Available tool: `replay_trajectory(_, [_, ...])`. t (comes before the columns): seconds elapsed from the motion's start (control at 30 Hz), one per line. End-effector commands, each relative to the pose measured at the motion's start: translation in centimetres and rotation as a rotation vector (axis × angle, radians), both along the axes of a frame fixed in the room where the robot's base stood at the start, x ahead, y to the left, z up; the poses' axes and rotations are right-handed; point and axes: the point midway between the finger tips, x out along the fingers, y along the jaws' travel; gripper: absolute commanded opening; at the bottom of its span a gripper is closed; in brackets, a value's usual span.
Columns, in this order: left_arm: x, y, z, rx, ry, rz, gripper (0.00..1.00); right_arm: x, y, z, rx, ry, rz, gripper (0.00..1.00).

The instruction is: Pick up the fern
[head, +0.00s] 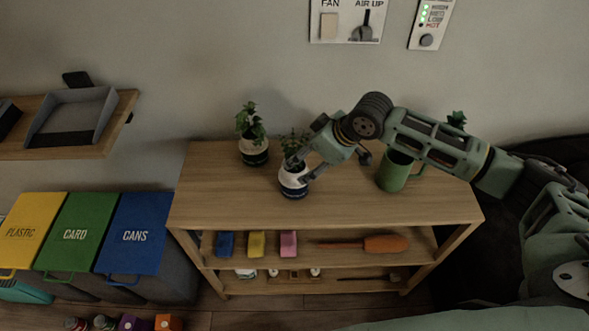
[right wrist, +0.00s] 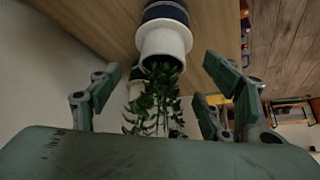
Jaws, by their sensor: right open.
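The plant that I take to be the fern stands upright in a white pot with a dark blue band (head: 293,187) on top of the wooden shelf unit. Its green leaves (head: 291,141) are partly hidden behind my right gripper (head: 297,172). The right wrist view shows the fern's narrow leaves (right wrist: 158,97) and its white pot (right wrist: 165,42) between the spread fingers of my right gripper (right wrist: 162,68). The gripper is open, with one finger on each side of the plant. I cannot tell whether either finger touches the pot. My left gripper is not in view.
Another potted plant (head: 252,148) stands to the left on the shelf top (head: 225,200). A wall is behind. The front left of the top is clear.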

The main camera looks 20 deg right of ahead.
Motion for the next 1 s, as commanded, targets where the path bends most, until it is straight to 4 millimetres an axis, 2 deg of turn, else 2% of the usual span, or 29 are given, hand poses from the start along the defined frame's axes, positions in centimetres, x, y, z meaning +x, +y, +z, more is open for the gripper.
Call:
replay_trajectory(0.07, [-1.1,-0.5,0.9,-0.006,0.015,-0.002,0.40,0.5,0.6,-0.7,0.001,0.002,0.002,0.72])
replay_trajectory(0.17, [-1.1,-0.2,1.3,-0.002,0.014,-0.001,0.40,1.2,1.2,-2.2,0.001,0.002,0.000,0.72])
replay_trajectory(0.4, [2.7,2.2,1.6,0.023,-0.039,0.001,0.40,1.7,1.6,-3.5,-0.001,-0.001,0.002,0.72])
replay_trajectory(0.53, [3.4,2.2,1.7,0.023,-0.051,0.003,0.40,1.7,1.6,-3.5,-0.001,-0.001,0.002,0.72])
replay_trajectory(1.0, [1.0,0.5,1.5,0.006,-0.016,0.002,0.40,1.7,1.6,-3.5,0.000,0.000,0.001,0.31])
